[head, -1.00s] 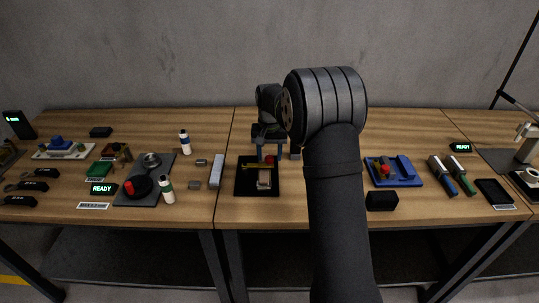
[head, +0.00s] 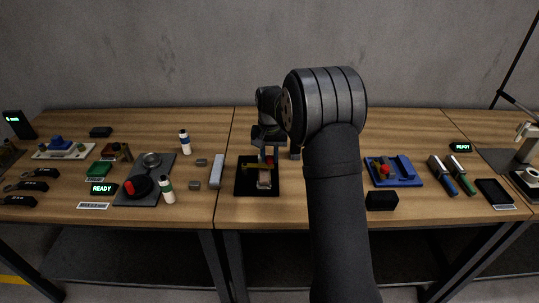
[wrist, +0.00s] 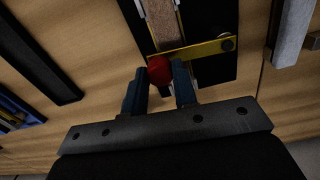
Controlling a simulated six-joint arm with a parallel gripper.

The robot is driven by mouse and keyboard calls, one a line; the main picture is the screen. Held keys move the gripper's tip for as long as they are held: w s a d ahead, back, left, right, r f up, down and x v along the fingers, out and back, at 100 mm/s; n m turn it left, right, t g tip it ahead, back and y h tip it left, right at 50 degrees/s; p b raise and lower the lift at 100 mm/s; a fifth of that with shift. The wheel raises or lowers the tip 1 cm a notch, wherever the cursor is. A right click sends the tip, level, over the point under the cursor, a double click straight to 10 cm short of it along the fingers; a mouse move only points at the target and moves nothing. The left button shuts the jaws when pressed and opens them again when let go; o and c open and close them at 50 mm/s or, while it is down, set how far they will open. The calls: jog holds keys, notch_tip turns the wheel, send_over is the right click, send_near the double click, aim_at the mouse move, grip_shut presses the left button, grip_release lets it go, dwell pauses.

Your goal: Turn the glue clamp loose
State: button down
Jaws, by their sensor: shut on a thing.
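The glue clamp shows in the wrist view as a yellow bar (wrist: 204,49) with a red knob (wrist: 159,70) at its left end and a round pivot at its right end. The bar crosses the end of a brown strip in a channel on a black board (wrist: 203,14). In the head view the board (head: 245,186) lies mid-bench, with the red knob (head: 270,161) near its far edge. My gripper (wrist: 163,80) is shut on the red knob, one finger on each side.
A grey block (head: 216,170) lies left of the board, and a blue tray (head: 407,178) lies to the right. A black box (head: 381,201) sits near the front edge. A dark mat (head: 130,195) with round parts lies further left. Some bare wood lies around the board.

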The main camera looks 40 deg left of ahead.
jog(key=s+m, duration=0.1)
jog(key=s+d+m, duration=0.1)
jog(key=m, duration=0.1)
jog(key=s+m, duration=0.1)
jog(key=shift+d, duration=0.35)
jog(key=s+m, duration=0.1)
jog(key=m, duration=0.2)
jog(key=shift+s+d, duration=0.2)
jog(key=shift+s, duration=0.2)
jog(key=s+m, duration=0.2)
jog(key=shift+m, duration=0.4)
jog(key=s+m, duration=0.1)
jog(key=s+a+m, duration=0.1)
jog(key=m, duration=0.1)
jog(key=shift+s+m, duration=0.2)
jog(key=shift+m, duration=0.1)
jog(key=shift+s+a+m, duration=0.4)
jog(key=shift+s+m, duration=0.2)
jog(key=shift+m, duration=0.35)
jog(key=shift+s+a+m, duration=0.35)
jog(key=shift+s+m, duration=0.2)
jog(key=shift+m, duration=0.4)
jog(key=c, duration=1.2)
grip_release()
jog(key=shift+o, duration=0.3)
jog(key=shift+r, duration=0.1)
